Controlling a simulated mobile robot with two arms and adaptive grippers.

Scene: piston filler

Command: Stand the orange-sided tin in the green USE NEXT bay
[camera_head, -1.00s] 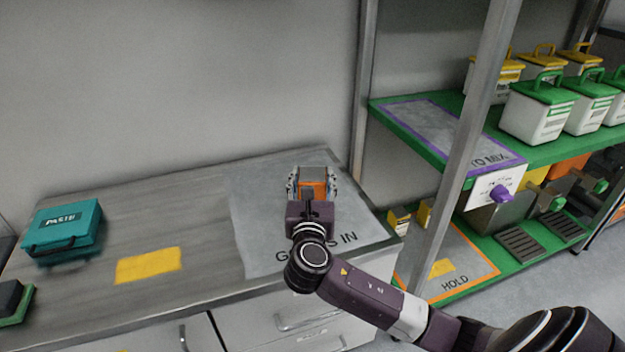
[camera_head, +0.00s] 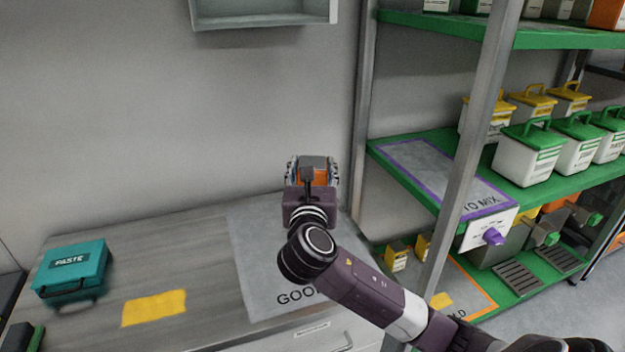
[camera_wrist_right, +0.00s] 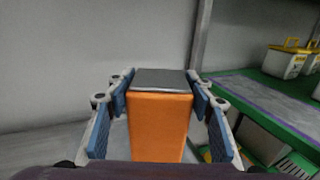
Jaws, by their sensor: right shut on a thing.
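The orange-sided tin (camera_head: 320,174) has a grey top and is held in my right gripper (camera_head: 312,178). In the right wrist view the tin (camera_wrist_right: 158,128) stands upright between the blue finger pads of the gripper (camera_wrist_right: 160,112), which is shut on its sides. In the head view the tin shows against the wall, above the far edge of the grey GOODS IN mat (camera_head: 270,255), apparently raised off the bench. No green USE NEXT marking can be made out in these frames. My left gripper is not in view.
Right of the bench, a rack's metal post (camera_head: 462,150) stands before green shelves. A purple-edged TO MIX bay (camera_head: 430,170) looks empty. White tubs with green lids (camera_head: 530,155) stand beside it. A teal PASTE case (camera_head: 70,272) and yellow patch (camera_head: 154,307) are on the bench.

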